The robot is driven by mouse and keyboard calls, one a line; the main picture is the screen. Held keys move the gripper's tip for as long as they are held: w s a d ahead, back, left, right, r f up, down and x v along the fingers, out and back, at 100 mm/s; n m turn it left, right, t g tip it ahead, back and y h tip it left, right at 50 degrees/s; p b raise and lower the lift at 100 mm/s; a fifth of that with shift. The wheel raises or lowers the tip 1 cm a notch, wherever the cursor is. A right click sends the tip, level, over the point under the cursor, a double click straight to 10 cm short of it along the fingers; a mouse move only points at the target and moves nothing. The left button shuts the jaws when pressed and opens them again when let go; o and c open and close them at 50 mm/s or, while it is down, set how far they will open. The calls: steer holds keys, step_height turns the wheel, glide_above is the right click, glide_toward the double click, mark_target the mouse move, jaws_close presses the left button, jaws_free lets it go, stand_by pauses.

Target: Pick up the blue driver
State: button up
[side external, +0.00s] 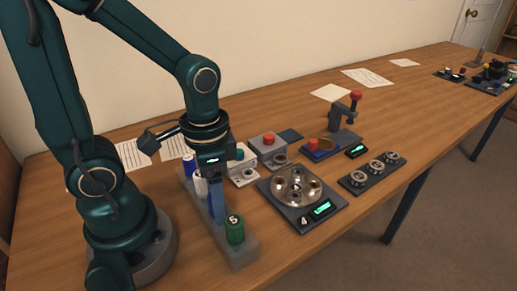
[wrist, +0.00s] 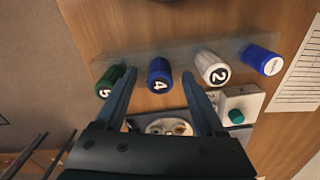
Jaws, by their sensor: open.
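Two blue drivers stand in the grey rack (side external: 239,257). The blue driver marked 4 (wrist: 159,77) appears between the tips of my gripper's fingers in the wrist view. My gripper (wrist: 159,82) is open, pointing down at the rack, with one finger on each side of that driver in the picture; I cannot tell whether they touch it. In the side view my gripper (side external: 216,205) largely hides this driver. The other blue driver (wrist: 261,60) is at the rack's end, its label unreadable; it also shows in the side view (side external: 189,166).
A green driver marked 5 (wrist: 110,82) and a white driver marked 2 (wrist: 212,68) flank the blue 4 closely. Right of the rack are a round metal fixture (side external: 300,187), a red-button box (side external: 268,143) and a tray of rings (side external: 372,172). Papers (side external: 367,77) lie behind.

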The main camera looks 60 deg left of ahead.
steer(key=shift+f, duration=0.35)
jaws_close()
